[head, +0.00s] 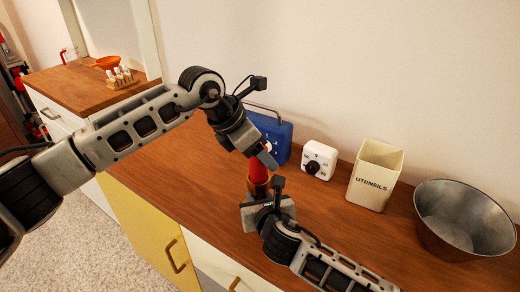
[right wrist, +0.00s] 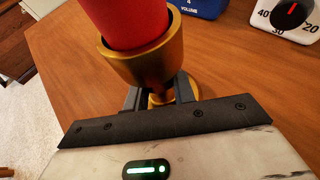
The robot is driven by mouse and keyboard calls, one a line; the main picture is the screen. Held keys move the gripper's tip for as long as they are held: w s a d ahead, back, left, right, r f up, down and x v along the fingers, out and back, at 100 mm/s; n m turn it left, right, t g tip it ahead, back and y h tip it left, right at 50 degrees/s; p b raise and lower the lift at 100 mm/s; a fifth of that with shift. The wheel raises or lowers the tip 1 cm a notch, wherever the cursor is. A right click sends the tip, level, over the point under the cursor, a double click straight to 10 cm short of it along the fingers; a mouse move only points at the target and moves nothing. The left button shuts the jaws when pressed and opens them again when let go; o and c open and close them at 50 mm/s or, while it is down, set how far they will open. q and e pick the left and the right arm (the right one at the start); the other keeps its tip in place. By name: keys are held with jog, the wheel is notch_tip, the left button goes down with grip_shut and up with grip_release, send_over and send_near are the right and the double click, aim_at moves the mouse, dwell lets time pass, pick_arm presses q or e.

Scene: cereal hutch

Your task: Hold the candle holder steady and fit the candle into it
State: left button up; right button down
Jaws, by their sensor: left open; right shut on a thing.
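The red candle (head: 258,173) stands with its lower end inside the cup of the gold candle holder (head: 260,189) on the wooden counter. In the right wrist view the candle (right wrist: 125,20) goes down inside the rim of the holder (right wrist: 150,65); its bottom end is hidden. My right gripper (right wrist: 160,90) is shut on the holder's narrow stem, below the cup. It also shows in the head view (head: 268,208), in front of the holder. My left gripper (head: 266,156) is open at the candle's upper end; I cannot tell whether it touches the candle.
A blue radio (head: 280,132) stands behind the candle. A white timer (head: 318,160), a cream utensils canister (head: 375,174) and a metal bowl (head: 462,220) stand to the right. The wooden counter (head: 205,165) is clear to the left of the holder.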

pick_arm(q)
jog(key=v, duration=1.2)
dwell(0.5)
pick_arm(e)
jog(key=c, duration=1.1)
grip_release()
jog(key=shift+s, duration=0.1)
